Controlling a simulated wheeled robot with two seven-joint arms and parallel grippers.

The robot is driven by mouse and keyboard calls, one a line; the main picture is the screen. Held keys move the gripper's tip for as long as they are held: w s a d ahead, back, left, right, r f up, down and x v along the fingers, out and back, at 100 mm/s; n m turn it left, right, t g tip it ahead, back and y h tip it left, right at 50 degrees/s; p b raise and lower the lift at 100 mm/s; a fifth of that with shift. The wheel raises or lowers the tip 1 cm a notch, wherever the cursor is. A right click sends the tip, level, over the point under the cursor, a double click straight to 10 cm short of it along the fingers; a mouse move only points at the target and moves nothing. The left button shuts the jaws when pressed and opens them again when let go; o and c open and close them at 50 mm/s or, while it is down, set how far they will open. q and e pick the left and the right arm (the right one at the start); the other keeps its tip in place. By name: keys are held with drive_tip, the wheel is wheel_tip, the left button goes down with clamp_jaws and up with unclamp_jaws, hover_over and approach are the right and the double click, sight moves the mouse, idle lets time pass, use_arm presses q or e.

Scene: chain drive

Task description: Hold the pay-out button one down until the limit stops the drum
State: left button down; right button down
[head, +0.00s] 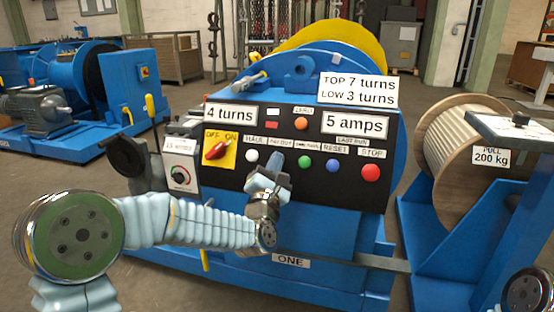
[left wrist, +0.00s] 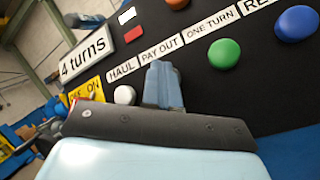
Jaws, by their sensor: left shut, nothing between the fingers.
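The black control panel (head: 330,180) on the blue winch faces me. My left gripper (head: 278,162) is shut and empty, its fingertips at the pay-out button's place under the PAY OUT label. The fingers (left wrist: 163,86) cover that button in both views, so I cannot tell whether it is pressed. The PAY OUT label (left wrist: 162,47) shows just above them in the left wrist view. The turns display (head: 231,114) reads 4 turns; the limit sign (head: 358,90) reads top 7, low 3. My right gripper is out of view.
The white haul button (head: 252,156) is left of the fingers; the green button (head: 304,162), blue reset (head: 333,165) and red stop (head: 370,172) are right. The red switch (head: 216,150) slants toward ON. The amps display (head: 356,122) reads 5 amps. A wooden reel (head: 460,145) stands right.

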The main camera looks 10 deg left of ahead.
use_arm(q)
drive_tip(key=shift+s, duration=0.15)
idle(0.5)
drive_tip(key=shift+s+r+b, duration=0.4)
drive_tip(key=shift+s+b, duration=0.1)
drive_tip(key=shift+s, duration=0.2)
drive_tip(key=shift+s, duration=0.1)
drive_tip(key=s, duration=0.1)
drive_tip(key=s+r+b, duration=0.1)
drive_tip(key=s, duration=0.1)
drive_tip(key=s+r, duration=0.1)
drive_tip(key=shift+s+a+r, duration=0.1)
drive_tip(key=shift+s+r, duration=0.05)
